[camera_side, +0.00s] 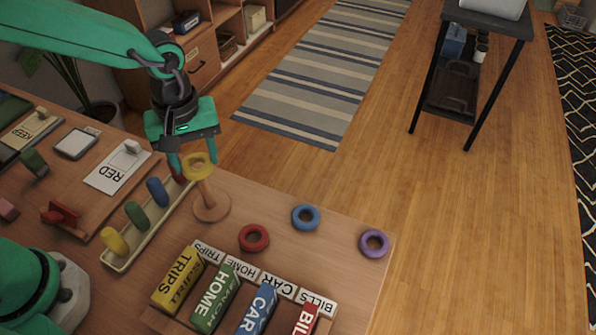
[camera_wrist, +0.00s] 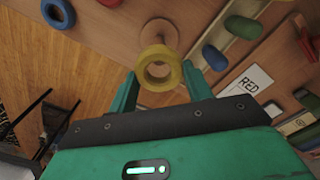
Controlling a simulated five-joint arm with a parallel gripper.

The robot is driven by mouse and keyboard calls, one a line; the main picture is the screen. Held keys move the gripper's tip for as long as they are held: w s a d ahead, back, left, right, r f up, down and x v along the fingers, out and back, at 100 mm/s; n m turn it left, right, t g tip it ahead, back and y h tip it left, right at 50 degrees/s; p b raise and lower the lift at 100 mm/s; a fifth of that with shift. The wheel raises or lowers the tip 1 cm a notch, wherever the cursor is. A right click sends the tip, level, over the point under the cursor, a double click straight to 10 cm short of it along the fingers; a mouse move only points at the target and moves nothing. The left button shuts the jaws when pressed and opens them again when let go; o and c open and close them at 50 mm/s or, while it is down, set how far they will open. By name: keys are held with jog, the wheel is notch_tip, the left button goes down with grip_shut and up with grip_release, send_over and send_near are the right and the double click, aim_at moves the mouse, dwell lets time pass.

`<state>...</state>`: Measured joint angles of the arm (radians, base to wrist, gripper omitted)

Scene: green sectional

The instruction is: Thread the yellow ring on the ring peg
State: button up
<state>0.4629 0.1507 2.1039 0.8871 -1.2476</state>
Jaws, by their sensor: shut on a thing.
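The yellow ring (camera_side: 199,174) is held between the two fingers of my gripper (camera_side: 194,158), at the top of the wooden ring peg (camera_side: 206,196). In the wrist view the yellow ring (camera_wrist: 150,53) sits between the fingertips (camera_wrist: 160,82), tilted toward the camera. The peg's round base (camera_wrist: 160,28) shows just beyond the ring there. The peg stands upright on the table. The ring overlaps the peg's upper end in the side view; I cannot tell whether the tip is inside the hole.
Red (camera_side: 254,238), blue (camera_side: 305,217) and purple (camera_side: 374,243) rings lie flat to the right of the peg. A tray (camera_side: 150,235) with coloured pegs stands close on the left. Labelled blocks (camera_side: 217,299) stand in front. The table edge is just behind the peg.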

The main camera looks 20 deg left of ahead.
aim_at(206, 193)
jog(key=shift+f, duration=5.4)
jog(key=shift+f, duration=0.2)
jog(key=o, duration=1)
jog(key=shift+r, duration=0.1)
jog(key=shift+r, duration=4.05)
jog(key=shift+a, duration=0.1)
